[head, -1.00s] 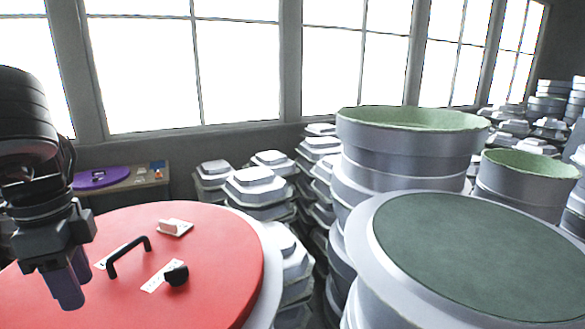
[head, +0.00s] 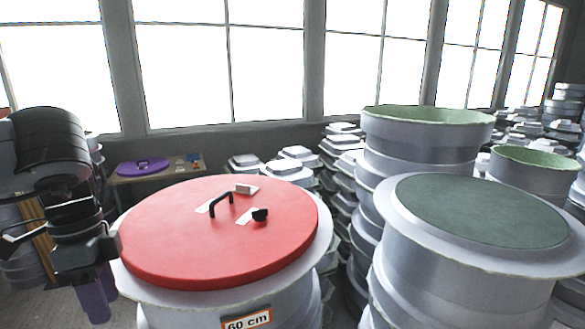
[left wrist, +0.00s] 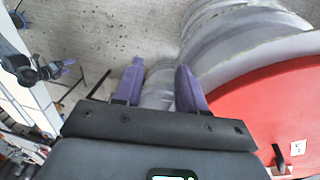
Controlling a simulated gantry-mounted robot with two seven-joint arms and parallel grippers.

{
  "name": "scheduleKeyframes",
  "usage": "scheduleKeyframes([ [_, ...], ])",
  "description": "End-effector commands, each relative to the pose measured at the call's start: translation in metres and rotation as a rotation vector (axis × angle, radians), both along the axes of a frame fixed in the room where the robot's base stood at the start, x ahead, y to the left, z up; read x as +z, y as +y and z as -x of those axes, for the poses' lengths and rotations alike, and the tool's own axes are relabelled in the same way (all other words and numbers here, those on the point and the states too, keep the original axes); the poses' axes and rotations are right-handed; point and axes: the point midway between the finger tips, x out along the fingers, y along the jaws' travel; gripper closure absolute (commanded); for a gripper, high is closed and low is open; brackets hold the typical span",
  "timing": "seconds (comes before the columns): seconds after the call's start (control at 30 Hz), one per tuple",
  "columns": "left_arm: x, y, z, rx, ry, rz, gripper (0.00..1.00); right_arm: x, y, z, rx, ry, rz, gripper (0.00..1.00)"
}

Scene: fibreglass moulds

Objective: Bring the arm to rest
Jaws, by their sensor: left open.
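My left arm comes in from the left in the head view. Its gripper (head: 97,300) hangs downward, left of the round red lid, with purple fingers. In the left wrist view the two purple fingers of this gripper (left wrist: 158,88) stand apart with nothing between them. Beyond them are the concrete floor (left wrist: 90,25) and grey mould sides. The red lid (head: 170,250) lies on a stack of grey moulds and also shows at the right of the left wrist view (left wrist: 255,110).
The lid carries a black handle (head: 221,202), a black knob (head: 260,215) and a small pale block (head: 244,189). A stacked mould with a dark green top (head: 480,212) stands at the right. A small table (head: 165,173) with a purple disc (head: 143,166) stands behind.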

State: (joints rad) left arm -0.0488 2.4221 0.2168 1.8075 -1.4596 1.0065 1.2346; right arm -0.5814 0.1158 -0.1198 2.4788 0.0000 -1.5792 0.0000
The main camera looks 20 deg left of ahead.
Motion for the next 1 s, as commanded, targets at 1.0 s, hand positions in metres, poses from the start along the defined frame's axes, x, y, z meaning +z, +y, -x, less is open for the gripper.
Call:
scheduleKeyframes([
  [1.0,-0.351,-0.186,0.063,-0.041,-0.207,0.968,0.6,0.01,0.001,0.001,0.0,0.001,-0.002,0.09],
])
